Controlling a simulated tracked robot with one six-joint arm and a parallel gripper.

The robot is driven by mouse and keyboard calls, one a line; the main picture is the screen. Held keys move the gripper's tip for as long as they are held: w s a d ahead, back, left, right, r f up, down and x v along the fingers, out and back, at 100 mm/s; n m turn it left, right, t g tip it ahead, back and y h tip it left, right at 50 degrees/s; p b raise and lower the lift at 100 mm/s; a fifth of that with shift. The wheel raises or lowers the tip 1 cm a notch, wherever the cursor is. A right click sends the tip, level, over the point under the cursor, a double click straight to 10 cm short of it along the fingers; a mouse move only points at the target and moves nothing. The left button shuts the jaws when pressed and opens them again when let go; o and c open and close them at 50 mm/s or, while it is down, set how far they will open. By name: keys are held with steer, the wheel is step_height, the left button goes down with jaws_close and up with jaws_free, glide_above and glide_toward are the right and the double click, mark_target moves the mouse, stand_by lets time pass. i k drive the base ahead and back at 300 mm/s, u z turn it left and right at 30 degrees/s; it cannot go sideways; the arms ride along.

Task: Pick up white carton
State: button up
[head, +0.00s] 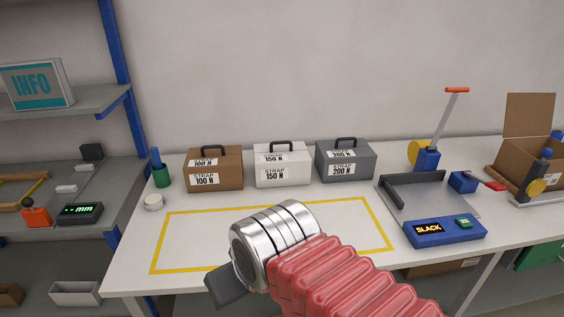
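The white carton (272,178) stands upright on the workbench, between a brown carton (233,170) and a dark grey carton (362,158). It has a black handle on top and labels reading "STRAP 150 N"; the brown one reads 100 N and the grey one 200 N. My gripper (224,288) shows only as a dark grey piece beyond the silver wrist, near the front edge of the bench. It is in front of the white carton and apart from it. Its fingers cannot be made out clearly.
A yellow taped rectangle (160,240) on the bench is bare except where my arm covers it. A grey tray (440,200), a blue "SLACK" box (470,236) and an open cardboard box (528,163) are right.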

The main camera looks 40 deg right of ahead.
mark_target(277, 164)
steer(key=i, duration=0.85)
steer(key=u, duration=0.05)
